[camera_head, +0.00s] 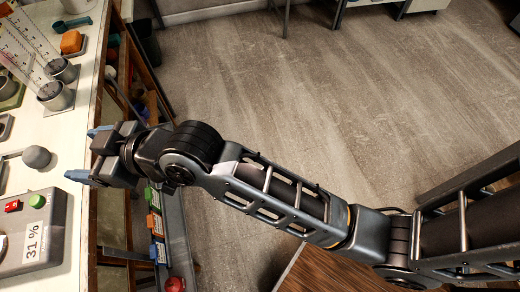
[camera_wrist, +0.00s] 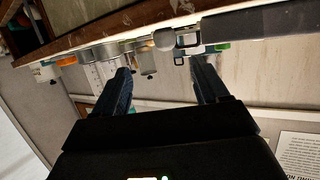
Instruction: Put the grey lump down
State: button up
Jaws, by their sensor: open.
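The grey lump (camera_head: 37,157) is a rounded ball resting on the white worktop (camera_head: 70,135), behind the grey box with the display. It also shows in the wrist view (camera_wrist: 164,40), above and beyond the space between the fingertips. My gripper (camera_head: 88,155) is at the worktop's right edge, to the right of the lump and apart from it. Its two fingers are spread and point toward the worktop. In the wrist view the gap between the fingers (camera_wrist: 162,70) is empty.
The grey box (camera_head: 50,232) has a "31 %" display, a red switch and a green knob. Metal cups (camera_head: 58,98) with clear scaled tubes stand further back, near an orange block (camera_head: 71,42). Below the edge are coloured bins (camera_head: 155,225) and a red ball (camera_head: 175,284). The floor is clear.

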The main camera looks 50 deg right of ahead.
jog(key=s+d+f+m+h, duration=0.1)
jog(key=s+d+h, duration=0.1)
jog(key=s+d, duration=0.3)
jog(key=s+d+f+m+t+h, duration=0.1)
jog(key=s+d, duration=0.4)
jog(key=s, duration=0.8)
jog(key=s+d+f+m+h, duration=0.2)
jog(key=s+d, duration=0.4)
jog(key=s, duration=0.4)
jog(key=shift+m+t+h, duration=0.4)
jog(key=shift+m, duration=0.2)
jog(key=shift+o, duration=0.4)
jog(key=s+d+r+h, duration=0.1)
jog(key=s+d+r, duration=0.2)
jog(key=s, duration=0.6)
notch_tip(320, 180, up, 2)
jog(key=shift+r, duration=0.25)
